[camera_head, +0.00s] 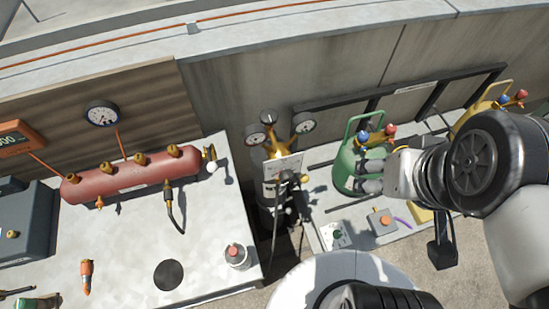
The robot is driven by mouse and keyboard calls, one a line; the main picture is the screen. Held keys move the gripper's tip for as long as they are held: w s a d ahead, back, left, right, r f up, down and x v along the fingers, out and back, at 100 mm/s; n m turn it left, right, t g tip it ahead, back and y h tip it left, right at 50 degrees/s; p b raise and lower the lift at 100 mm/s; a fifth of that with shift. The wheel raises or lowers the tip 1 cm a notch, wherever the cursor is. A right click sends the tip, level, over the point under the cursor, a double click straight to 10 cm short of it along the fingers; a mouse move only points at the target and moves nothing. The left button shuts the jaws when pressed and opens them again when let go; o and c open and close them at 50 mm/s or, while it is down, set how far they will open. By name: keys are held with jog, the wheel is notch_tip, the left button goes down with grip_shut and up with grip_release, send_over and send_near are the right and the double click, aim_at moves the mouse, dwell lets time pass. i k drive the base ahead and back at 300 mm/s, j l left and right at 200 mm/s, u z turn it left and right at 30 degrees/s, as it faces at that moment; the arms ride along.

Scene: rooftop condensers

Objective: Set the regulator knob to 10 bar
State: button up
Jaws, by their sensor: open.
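A brass regulator (278,149) with a left gauge (255,134) and a right gauge (303,122) sits on top of a cylinder in the gap between two tables. A round dark-centred part (269,117) on top of it may be its knob; I cannot be sure. The gauge readings are too small to read. My gripper (366,177) is open, to the right of and nearer than the regulator. It overlaps the green cylinder (347,160) in the picture; I cannot tell if they touch.
A red manifold (130,176) with brass fittings lies on the left table (130,255). A wall gauge (101,114) hangs behind it. A yellow cylinder (482,108) stands right. A box with an orange button (382,221) sits on the right bench. Dark hoses hang below the regulator.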

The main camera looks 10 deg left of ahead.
aim_at(286, 176)
jog(key=u, duration=0.85)
